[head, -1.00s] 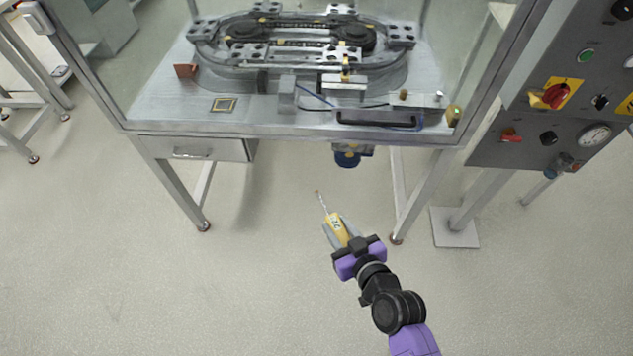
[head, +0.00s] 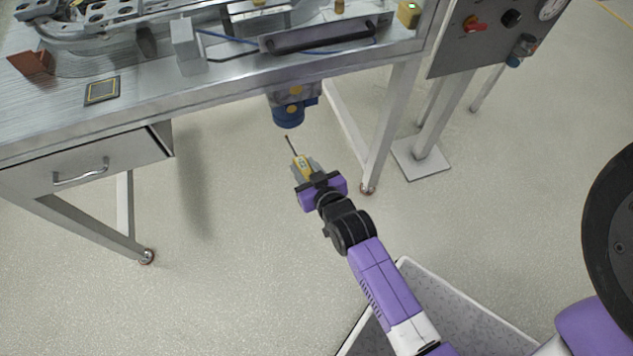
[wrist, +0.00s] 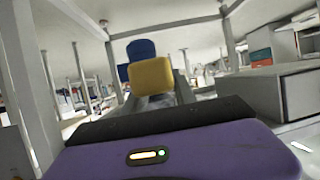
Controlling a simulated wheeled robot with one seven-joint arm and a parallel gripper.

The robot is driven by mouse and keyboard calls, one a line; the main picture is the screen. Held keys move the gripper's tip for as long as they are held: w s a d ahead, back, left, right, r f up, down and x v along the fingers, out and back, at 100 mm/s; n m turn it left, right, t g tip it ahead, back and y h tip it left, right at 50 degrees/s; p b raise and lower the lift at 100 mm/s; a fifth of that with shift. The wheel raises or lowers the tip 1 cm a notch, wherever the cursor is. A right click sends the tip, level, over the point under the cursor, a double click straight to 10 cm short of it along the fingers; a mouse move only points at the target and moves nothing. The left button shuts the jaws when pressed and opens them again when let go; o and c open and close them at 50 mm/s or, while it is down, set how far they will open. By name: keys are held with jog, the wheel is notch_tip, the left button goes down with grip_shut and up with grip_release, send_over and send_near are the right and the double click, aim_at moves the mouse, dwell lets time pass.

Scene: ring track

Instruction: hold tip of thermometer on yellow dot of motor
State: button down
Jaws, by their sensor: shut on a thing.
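My gripper (head: 306,176) is shut on the yellow thermometer (head: 302,164), whose thin dark probe points up and away from the jaws. The probe tip shows just below the blue motor (head: 288,115) in the head view, with a gap between them in the picture. The motor hangs under the table and bears yellow dots, one on its blue part (head: 291,109) and one above on the grey part. In the wrist view the yellow thermometer body (wrist: 152,77) stands in front of the blue motor (wrist: 141,50) and hides the probe and part of the motor.
The table (head: 110,125) with the ring track (head: 110,18) is above and to the left. A drawer (head: 85,170) hangs at its left. A table leg (head: 388,125) stands close to the right of my gripper. The floor to the left of my arm is clear.

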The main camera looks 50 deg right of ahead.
jog(key=s+d+f+m+h+b, duration=0.1)
jog(key=d+f+h+b, duration=0.1)
jog(key=d+f+b, duration=0.25)
jog(key=w+d+b, duration=0.3)
jog(key=w+d, duration=0.2)
jog(key=w, duration=0.4)
jog(key=shift+w+d+g+y, duration=0.25)
jog(key=shift+d+g+y, duration=0.05)
jog(key=shift+d+g, duration=0.1)
dwell(0.6)
jog(key=shift+a, duration=0.1)
dwell(2.0)
jog(key=s+a+p, duration=0.5)
jog(key=s+a, duration=0.4)
jog(key=s, duration=0.4)
jog(key=shift+s, duration=0.15)
dwell(0.6)
jog(key=shift+f, duration=0.1)
